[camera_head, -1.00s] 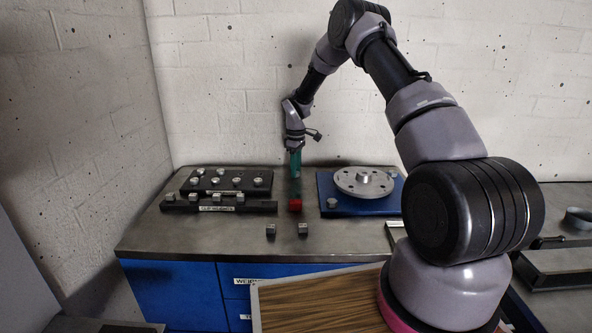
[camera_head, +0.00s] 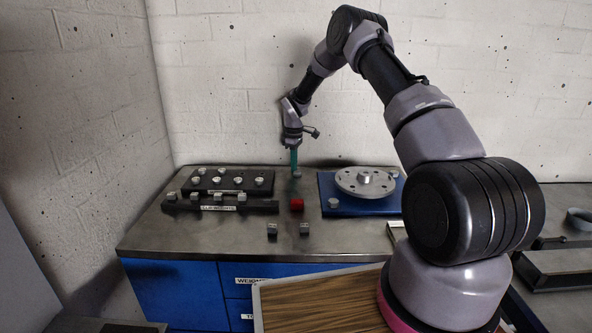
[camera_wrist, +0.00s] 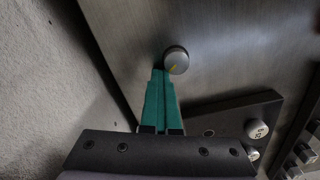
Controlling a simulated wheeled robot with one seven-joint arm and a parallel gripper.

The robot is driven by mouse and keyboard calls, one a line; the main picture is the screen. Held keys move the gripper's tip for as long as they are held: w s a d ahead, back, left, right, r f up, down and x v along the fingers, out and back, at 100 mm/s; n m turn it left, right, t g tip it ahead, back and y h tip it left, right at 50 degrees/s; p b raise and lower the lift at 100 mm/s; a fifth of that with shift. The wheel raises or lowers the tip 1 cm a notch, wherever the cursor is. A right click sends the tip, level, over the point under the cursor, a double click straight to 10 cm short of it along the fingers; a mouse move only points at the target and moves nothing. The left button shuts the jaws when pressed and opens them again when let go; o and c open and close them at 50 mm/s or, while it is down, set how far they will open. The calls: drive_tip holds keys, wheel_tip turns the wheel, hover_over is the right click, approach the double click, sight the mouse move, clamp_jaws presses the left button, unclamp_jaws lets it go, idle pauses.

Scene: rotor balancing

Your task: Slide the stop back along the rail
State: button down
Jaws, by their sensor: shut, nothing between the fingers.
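My gripper (camera_head: 294,170) points down over the back of the metal bench, its teal fingers shut and empty. The same small grey piece (camera_head: 297,175) shows at the fingertips in the head view. A red block (camera_head: 297,204) sits on the bench in front of the gripper, apart from it. I cannot tell for certain which piece is the stop, and no rail is clearly visible.
A black rack (camera_head: 230,180) with several round weights and a labelled bar (camera_head: 250,206) stand at left. A blue plate (camera_head: 328,191) with a round metal rotor (camera_head: 365,180) is at right. Two small grey blocks (camera_head: 272,229) (camera_head: 304,228) lie in front. A wall (camera_head: 240,110) is close behind.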

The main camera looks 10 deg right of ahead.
drive_tip(key=shift+d+r, duration=0.1)
drive_tip(key=shift+d, duration=0.8)
drive_tip(key=shift+s+a, duration=0.1)
drive_tip(key=shift+a, duration=0.05)
drive_tip(key=shift+s+a+f, duration=0.3)
drive_tip(key=c, duration=0.9)
unclamp_jaws()
drive_tip(key=shift+a, duration=0.1)
drive_tip(key=o, duration=0.4)
drive_tip(key=r, duration=1)
drive_tip(key=shift+w+d+r, duration=0.25)
drive_tip(key=shift+w+d, duration=0.05)
drive_tip(key=shift+d+r, duration=0.1)
drive_tip(key=shift+r, duration=0.3)
